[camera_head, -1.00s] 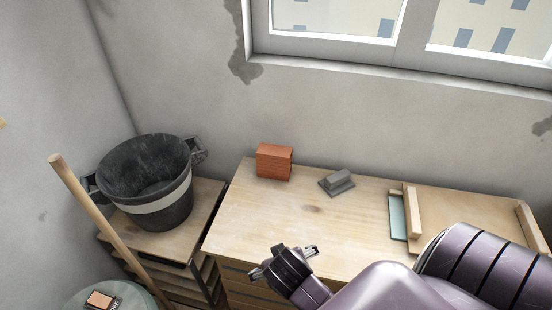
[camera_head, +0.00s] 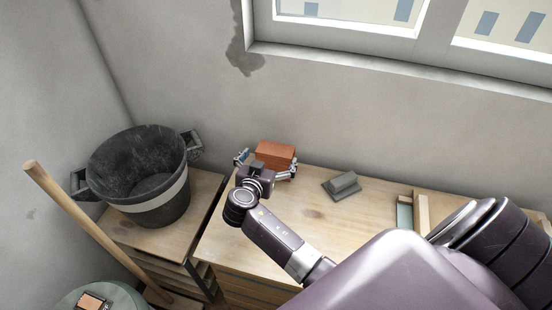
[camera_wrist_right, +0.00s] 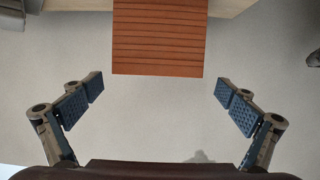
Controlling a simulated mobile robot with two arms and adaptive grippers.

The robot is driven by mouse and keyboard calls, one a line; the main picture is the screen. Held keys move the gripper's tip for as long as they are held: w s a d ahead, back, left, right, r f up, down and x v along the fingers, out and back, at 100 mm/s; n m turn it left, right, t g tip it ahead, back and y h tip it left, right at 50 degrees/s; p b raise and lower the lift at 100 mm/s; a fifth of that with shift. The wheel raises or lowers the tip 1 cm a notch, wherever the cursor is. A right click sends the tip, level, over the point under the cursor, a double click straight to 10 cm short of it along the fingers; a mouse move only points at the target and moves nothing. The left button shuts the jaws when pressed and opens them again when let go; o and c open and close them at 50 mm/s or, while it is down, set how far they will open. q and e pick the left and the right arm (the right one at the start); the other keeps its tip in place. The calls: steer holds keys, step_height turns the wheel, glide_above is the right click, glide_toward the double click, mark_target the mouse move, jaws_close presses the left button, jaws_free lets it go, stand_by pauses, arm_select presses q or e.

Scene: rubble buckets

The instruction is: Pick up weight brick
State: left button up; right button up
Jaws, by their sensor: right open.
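A ribbed orange-red brick (camera_head: 276,154) stands at the back left of the wooden workbench. It also fills the top middle of the right wrist view (camera_wrist_right: 160,38). My right gripper (camera_head: 266,165) is open at the brick, with one finger toward each side of it. In the right wrist view the open jaws (camera_wrist_right: 160,88) have gaps on both sides of the brick, and its near edge lies about level with the fingertips. The gripper partly hides the brick's lower part in the head view. My left gripper is not in view.
A black bucket (camera_head: 140,178) stands on a lower wooden stand at left. A wooden pole (camera_head: 85,230) leans in front. The wall is close behind the brick.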

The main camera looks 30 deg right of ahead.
mark_target(275, 152)
steer(key=x, duration=0.2)
steer(key=p+x, duration=0.1)
steer(key=x, duration=0.1)
steer(key=shift+d+f+p, duration=0.25)
steer(key=shift+f+p, duration=0.05)
steer(key=shift+w+d+f, duration=0.15)
steer(key=shift+d, duration=0.1)
steer(key=shift+w+d+f, duration=0.1)
steer(key=c, duration=1.6)
